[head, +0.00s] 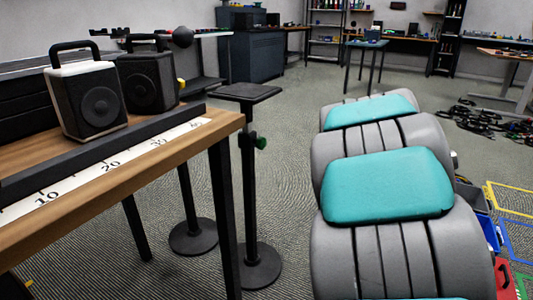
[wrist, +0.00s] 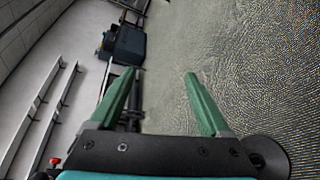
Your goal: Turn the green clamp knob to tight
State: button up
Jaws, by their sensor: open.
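The green clamp knob (head: 261,142) sits on the right side of a black stand's post (head: 249,180) in the head view. The stand has a flat dark top (head: 246,92) and a round base (head: 258,266) on the floor. It stands just beyond the right end of the wooden table. My gripper (wrist: 163,74) shows in the wrist view with two green fingers apart and nothing between them. The gripper is out of the head view. I cannot make out the knob in the wrist view, so its distance from my fingers is unclear.
The wooden table (head: 150,165) at left holds two speakers (head: 92,100) (head: 150,82) and a ruler strip (head: 105,168). A second round base (head: 193,236) stands close by. Black cables (head: 487,120) lie on the floor at right. My arm fills the right foreground.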

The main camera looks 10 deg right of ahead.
jog(key=w+a+n+t+y+b, duration=0.2)
jog(key=w+n+t+y, duration=0.15)
jog(key=w+n, duration=0.3)
jog(key=n+g+y+b, duration=0.3)
jog(key=n+g+y, duration=0.3)
jog(key=n+y, duration=1.3)
send_near(265, 145)
jog(key=a+r+n+h, duration=0.2)
jog(key=n+h, duration=0.1)
jog(key=shift+t, duration=0.25)
jog(key=x, duration=0.7)
jog(key=shift+c, duration=0.3)
grip_shut()
